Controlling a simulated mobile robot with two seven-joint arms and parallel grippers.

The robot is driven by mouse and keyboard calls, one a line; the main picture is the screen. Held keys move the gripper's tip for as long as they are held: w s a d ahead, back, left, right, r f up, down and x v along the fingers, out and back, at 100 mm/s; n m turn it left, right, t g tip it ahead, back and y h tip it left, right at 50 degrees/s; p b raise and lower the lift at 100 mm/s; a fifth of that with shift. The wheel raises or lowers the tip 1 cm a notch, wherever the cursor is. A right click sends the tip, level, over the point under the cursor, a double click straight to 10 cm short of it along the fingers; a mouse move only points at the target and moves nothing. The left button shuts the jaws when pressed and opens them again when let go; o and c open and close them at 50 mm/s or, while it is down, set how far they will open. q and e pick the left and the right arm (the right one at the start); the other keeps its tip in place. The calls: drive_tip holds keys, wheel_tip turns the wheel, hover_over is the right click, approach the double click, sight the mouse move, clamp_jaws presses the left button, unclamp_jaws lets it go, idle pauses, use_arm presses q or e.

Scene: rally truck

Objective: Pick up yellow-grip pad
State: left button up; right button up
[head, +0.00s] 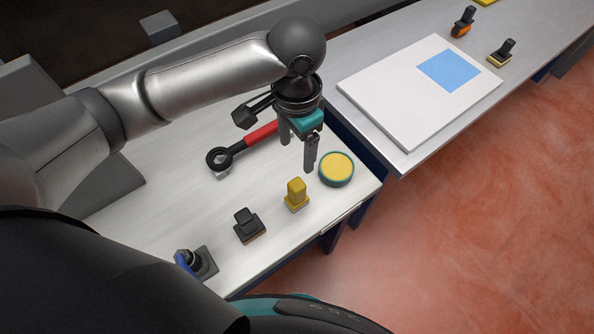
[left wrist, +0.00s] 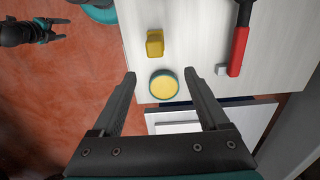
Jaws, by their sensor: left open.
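The yellow-grip pad (head: 296,195) stands upright on the near light table, close to its front edge. In the left wrist view the pad (left wrist: 154,45) lies beyond the fingertips, past a round tin. My left gripper (head: 297,158) is open and empty above the table, behind the pad in the head view. In the left wrist view its fingertips (left wrist: 160,74) are spread either side of the picture's middle and touch nothing. My right gripper (left wrist: 53,30) shows small at the top left of the left wrist view, over the floor, with its fingers apart.
A round teal tin with yellow filling (head: 336,169) stands right beside the pad. A black-grip pad (head: 248,225) and a blue-grip pad (head: 195,262) stand to its left. A red-handled tool (head: 245,145) lies behind. A white board (head: 415,95) lies on the farther table.

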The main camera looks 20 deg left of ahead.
use_arm(q)
hover_over(297, 184)
wheel_tip(297, 184, down, 6)
drive_tip(key=shift+r+b, duration=0.25)
drive_tip(key=shift+b, duration=0.2)
drive_tip(key=f, duration=0.3)
drive_tip(key=shift+w+f, duration=0.2)
drive_tip(key=shift+f, duration=0.6)
drive_tip(key=shift+s+f+b, duration=0.15)
drive_tip(key=shift+f+b, duration=0.15)
drive_tip(key=shift+f, duration=0.9)
drive_tip(key=shift+s+f+b, duration=0.1)
drive_tip(key=shift+f+b, duration=0.15)
drive_tip(key=shift+f, duration=0.9)
clamp_jaws()
use_arm(e)
drive_tip(key=shift+s+d+f, duration=0.2)
drive_tip(key=shift+s+f, duration=0.35)
drive_tip(key=shift+s+d+f, duration=0.15)
drive_tip(key=shift+s+f, duration=0.4)
